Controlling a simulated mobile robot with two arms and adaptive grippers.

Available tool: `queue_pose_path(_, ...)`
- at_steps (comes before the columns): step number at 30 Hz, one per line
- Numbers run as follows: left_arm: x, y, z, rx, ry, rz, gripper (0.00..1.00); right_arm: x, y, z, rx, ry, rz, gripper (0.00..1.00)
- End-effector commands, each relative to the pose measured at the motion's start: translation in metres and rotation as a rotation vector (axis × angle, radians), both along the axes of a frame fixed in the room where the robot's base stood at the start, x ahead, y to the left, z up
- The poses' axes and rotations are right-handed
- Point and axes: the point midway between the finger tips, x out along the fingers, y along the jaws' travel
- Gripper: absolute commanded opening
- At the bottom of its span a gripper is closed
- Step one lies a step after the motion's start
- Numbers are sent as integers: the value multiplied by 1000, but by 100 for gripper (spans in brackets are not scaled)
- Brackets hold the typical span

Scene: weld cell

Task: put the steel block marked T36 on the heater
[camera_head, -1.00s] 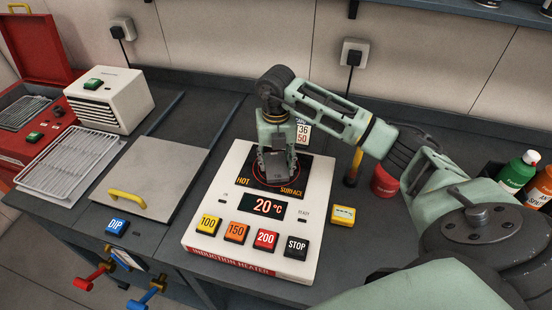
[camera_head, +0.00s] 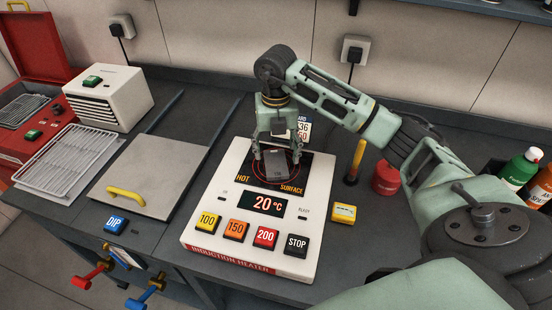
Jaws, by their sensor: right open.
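The steel block (camera_head: 279,166) is a grey block standing on the dark hot surface of the white induction heater (camera_head: 210,222), inside the red ring. Its marking is too small to read. My right gripper (camera_head: 276,158) is open, with its fingers apart on either side of the block. The heater display (camera_head: 264,204) reads 20 °C. Buttons for 100, 150, 200 and STOP sit along its front. A card (camera_head: 304,129) behind the gripper is partly hidden. My left gripper is not in view.
A steel lid with a yellow handle (camera_head: 127,194) and a wire rack (camera_head: 72,156) lie to the left. A white vented box (camera_head: 108,98) stands behind. A yellow block (camera_head: 343,212), a red container (camera_head: 386,178) and bottles (camera_head: 519,170) are to the right.

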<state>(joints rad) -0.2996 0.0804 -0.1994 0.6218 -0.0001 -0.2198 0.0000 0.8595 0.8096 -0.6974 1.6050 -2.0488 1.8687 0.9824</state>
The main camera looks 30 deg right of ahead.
Motion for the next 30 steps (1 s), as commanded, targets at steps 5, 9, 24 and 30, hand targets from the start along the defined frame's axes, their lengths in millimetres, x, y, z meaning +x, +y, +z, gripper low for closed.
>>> queue_pose_path(5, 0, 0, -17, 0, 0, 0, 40, 1, 0, 40, -1, -7, 0, 65)
queue_pose_path(9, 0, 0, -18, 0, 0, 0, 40, 1, -1, 68, -2, -4, 1, 65)
queue_pose_path(24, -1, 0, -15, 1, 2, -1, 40, 0, 0, 86, 0, 0, 0, 65)
queue_pose_path(30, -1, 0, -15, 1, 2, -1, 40, 0, 0, 86, 0, 0, 0, 65)
